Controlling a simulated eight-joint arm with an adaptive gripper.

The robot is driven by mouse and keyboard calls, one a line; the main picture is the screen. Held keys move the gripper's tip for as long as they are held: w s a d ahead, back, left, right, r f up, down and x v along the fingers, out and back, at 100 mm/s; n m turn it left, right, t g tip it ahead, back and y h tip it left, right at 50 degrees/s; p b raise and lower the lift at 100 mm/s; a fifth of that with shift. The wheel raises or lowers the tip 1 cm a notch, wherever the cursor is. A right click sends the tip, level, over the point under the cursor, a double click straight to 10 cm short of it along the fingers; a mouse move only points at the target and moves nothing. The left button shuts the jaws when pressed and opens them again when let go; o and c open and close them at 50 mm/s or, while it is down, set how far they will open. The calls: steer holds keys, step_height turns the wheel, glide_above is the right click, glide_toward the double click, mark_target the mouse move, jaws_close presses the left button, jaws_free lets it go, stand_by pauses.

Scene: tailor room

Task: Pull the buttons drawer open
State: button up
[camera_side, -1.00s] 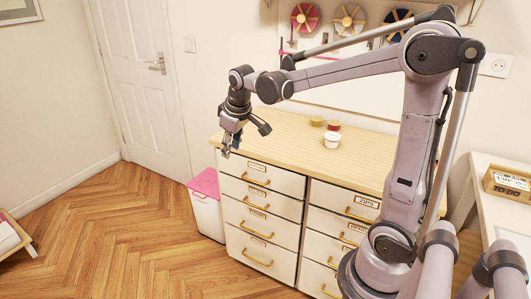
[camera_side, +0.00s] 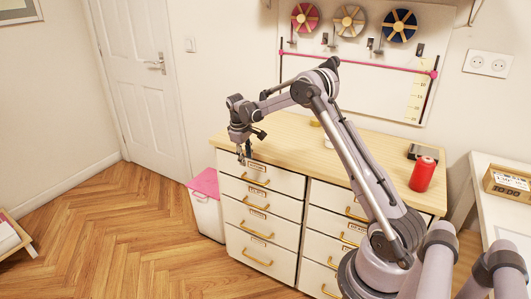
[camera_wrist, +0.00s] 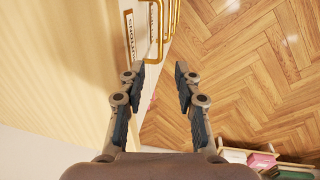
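A white drawer cabinet (camera_side: 232,160) has two columns of labelled drawers with gold handles, all looking shut. The left column's labels are too small to read, so I cannot tell which is the buttons drawer. My gripper (camera_side: 243,158) is at the top left drawer (camera_side: 283,179), near its label and just above its handle (camera_side: 254,179). In the wrist view my gripper (camera_wrist: 160,78) is open, fingers apart and empty. The nearest handle (camera_wrist: 157,35) lies just beyond the fingertips, roughly in line with the gap, beside a label (camera_wrist: 130,33). No contact shows.
The wooden cabinet top (camera_side: 290,140) carries a red spool (camera_side: 423,174) and a dark box (camera_side: 423,152) at the right. A pink-lidded bin (camera_side: 205,184) stands left of the cabinet. The floor (camera_side: 150,230) before the drawers is clear.

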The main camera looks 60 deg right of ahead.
mark_target(249, 180)
steer(key=f, duration=0.3)
steer(key=d+f, duration=0.1)
steer(key=f, duration=0.2)
steer(key=d+f, duration=0.1)
steer(key=f, duration=0.3)
steer(key=shift+f, duration=0.1)
jaws_close()
